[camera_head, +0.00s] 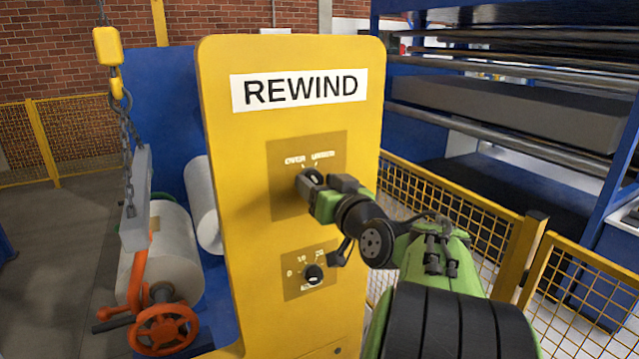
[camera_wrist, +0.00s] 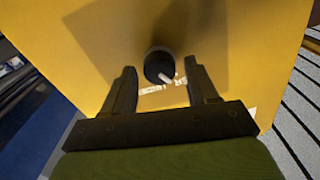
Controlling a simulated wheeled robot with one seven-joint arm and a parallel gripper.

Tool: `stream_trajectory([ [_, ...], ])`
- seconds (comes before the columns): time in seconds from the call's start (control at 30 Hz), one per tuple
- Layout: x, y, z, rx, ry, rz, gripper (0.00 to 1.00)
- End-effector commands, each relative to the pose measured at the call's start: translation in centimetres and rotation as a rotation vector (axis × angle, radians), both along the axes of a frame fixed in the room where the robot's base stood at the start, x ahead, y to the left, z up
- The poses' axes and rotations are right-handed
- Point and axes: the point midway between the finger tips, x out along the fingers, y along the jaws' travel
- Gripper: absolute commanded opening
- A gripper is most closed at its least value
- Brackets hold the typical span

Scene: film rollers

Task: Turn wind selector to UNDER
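The wind selector is a black round knob (camera_wrist: 158,66) under the OVER and UNDER labels (camera_head: 309,157) on the yellow REWIND panel (camera_head: 240,150). In the wrist view, the labels appear upside down and partly covered. The knob's white pointer slants down and right there, toward the OVER side. My gripper (camera_head: 315,180) is at the knob in the head view and covers part of it. In the wrist view, my gripper (camera_wrist: 160,66) is open, with one finger on each side of the knob and visible gaps between.
A second knob (camera_head: 314,274) with a number scale sits lower on the panel. A roll (camera_head: 170,255), an orange handwheel (camera_head: 164,328) and a hanging hoist (camera_head: 108,47) are on the left. A yellow mesh fence (camera_head: 450,205) stands at right.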

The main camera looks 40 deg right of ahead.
Motion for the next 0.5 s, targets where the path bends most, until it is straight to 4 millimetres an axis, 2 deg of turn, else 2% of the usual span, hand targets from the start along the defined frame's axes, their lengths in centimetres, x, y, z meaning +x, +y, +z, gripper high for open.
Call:
stream_trajectory([
  [0.03,-0.01,0.00,-0.01,0.000,0.000,0.000,0.50],
  [0.3,-0.03,0.01,-0.01,0.000,0.000,0.000,0.09],
  [0.5,-0.04,0.02,-0.03,0.013,-0.004,0.000,0.09],
])
